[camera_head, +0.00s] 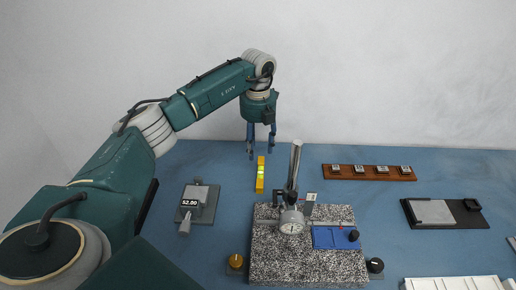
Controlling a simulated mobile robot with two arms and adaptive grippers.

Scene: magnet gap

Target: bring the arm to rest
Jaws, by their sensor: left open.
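My left arm (210,92) comes in from the left, reaches up over the blue table and bends down at the wrist. My left gripper (261,155) hangs fingers down, open and empty, above the back part of the table. A yellow bar with a bright green-yellow middle (260,175) stands out just below and near the fingertips. I cannot tell the exact height of the fingers above it. My right gripper is not in view.
A speckled granite plate (275,266) carries a dial gauge (291,221) on a post and a blue block (330,238). A grey device reading 52.00 (199,203) lies left. A wooden rack (350,173) and black tray (455,222) lie right. Bare table shows between them.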

